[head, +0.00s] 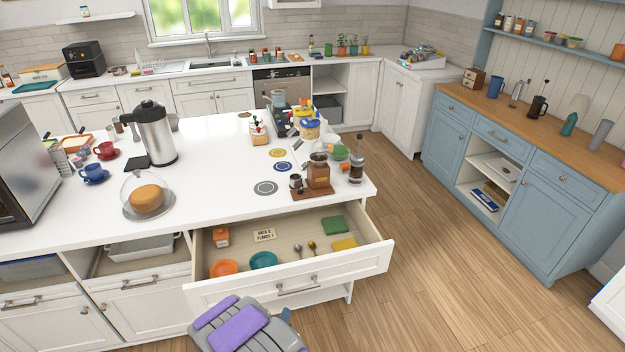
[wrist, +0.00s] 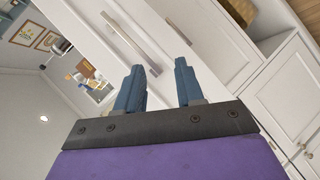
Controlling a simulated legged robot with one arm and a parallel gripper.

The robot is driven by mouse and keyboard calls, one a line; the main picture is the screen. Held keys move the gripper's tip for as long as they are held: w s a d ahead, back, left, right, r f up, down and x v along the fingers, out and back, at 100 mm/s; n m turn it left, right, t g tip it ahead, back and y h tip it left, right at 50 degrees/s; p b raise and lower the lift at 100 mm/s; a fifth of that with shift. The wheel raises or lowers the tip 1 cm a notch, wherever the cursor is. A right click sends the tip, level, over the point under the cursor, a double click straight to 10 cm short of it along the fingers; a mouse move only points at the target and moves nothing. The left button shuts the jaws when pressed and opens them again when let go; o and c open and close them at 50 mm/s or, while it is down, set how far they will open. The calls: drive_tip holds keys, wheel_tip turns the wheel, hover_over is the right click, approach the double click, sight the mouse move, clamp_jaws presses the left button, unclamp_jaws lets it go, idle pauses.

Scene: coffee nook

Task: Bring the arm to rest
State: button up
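My gripper (wrist: 160,88) shows in the wrist view with two blue fingers set apart and nothing between them. White drawer fronts and their handles lie beyond the fingers. In the head view my arm (head: 240,328), grey with purple panels, is low at the bottom middle, in front of the open drawer (head: 290,277). The fingers are hard to make out there; a bit of blue shows at the arm's right edge.
The open drawer juts from the white island (head: 215,208) and holds orange and teal dishes, spoons and cloths. A cake under a dome (head: 147,198) and a coffee grinder (head: 318,172) stand on top. Wooden floor (head: 440,250) is clear to the right, before the blue cabinet (head: 495,150).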

wheel_tip(320, 180, up, 13)
drive_tip(key=a+m+g+y, duration=0.1)
drive_tip(key=m+g+y, duration=0.2)
drive_tip(key=m+g, duration=0.15)
drive_tip(key=s+d+r+m+g+y, duration=0.2)
drive_tip(key=s+d+r+g, duration=0.3)
drive_tip(key=r, duration=0.5)
drive_tip(key=s+d+r+m+g+h, duration=0.1)
drive_tip(key=s+d+r, duration=0.3)
drive_tip(key=s, duration=0.6)
drive_tip(key=s+d+r+m+g+h, duration=0.1)
drive_tip(key=s+d+r+g, duration=0.1)
drive_tip(key=s+d+r, duration=0.3)
drive_tip(key=s+d+r+m+g, duration=0.2)
drive_tip(key=s+d+r, duration=0.3)
drive_tip(key=s+d, duration=0.6)
drive_tip(key=s, duration=0.5)
drive_tip(key=shift+s+r+h+b, duration=0.15)
drive_tip(key=shift+s+h+b, duration=0.15)
drive_tip(key=shift+h+b, duration=0.1)
